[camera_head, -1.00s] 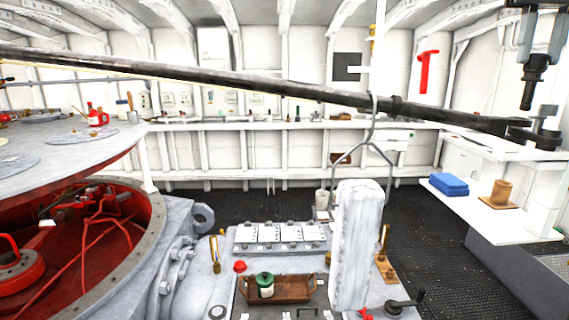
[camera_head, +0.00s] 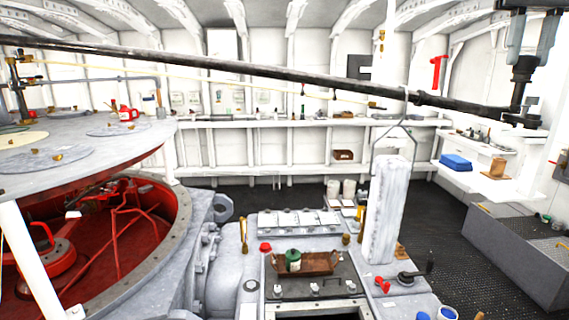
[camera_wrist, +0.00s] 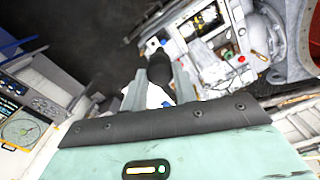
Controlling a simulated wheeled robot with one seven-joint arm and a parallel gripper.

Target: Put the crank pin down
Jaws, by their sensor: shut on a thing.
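The crank pin (camera_head: 523,76), a dark stepped cylinder with a wide head, hangs upright at the top right of the head view. My gripper (camera_head: 529,52) is shut on its upper part, with grey fingers on both sides. In the wrist view the pin (camera_wrist: 159,69) sits between the fingers of my gripper (camera_wrist: 160,84). In the head view the pin's lower tip appears at the end of a long black bar (camera_head: 300,84); I cannot tell whether they touch. The gripper's upper part is cut off by the frame edge.
A white shelf (camera_head: 512,187) at right holds a blue block (camera_head: 456,163) and a brown block (camera_head: 497,167). A wooden tray (camera_head: 322,264) with a green jar (camera_head: 293,260) lies on grey machinery. A white upright block (camera_head: 388,210) hangs under the bar. Dark floor (camera_head: 450,235) is open at right.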

